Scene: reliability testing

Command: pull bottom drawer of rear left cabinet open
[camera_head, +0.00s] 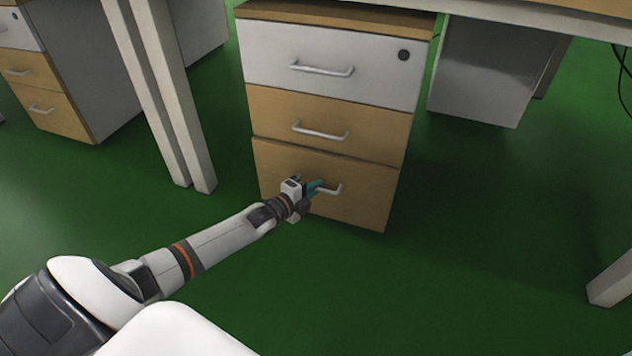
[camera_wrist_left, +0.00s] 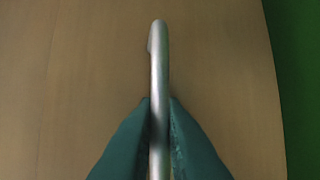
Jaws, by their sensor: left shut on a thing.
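The cabinet (camera_head: 330,62) has a white top drawer and two wood-coloured drawers below. Its bottom drawer (camera_head: 352,212) has a silver bar handle (camera_head: 337,189). The drawer front looks close to flush with the one above. My left gripper (camera_head: 318,187) is shut on the bottom handle, and its teal fingers hide part of the bar. In the left wrist view the handle (camera_wrist_left: 159,60) runs between the two teal fingers (camera_wrist_left: 160,125), against the wood drawer front (camera_wrist_left: 80,70). My right gripper is not in view.
White desk legs (camera_head: 165,100) stand left of the cabinet. Another drawer cabinet (camera_head: 50,85) is at the far left. A desk leg (camera_head: 612,280) stands at the lower right. Green floor (camera_head: 330,290) in front of the drawer is clear apart from my left arm.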

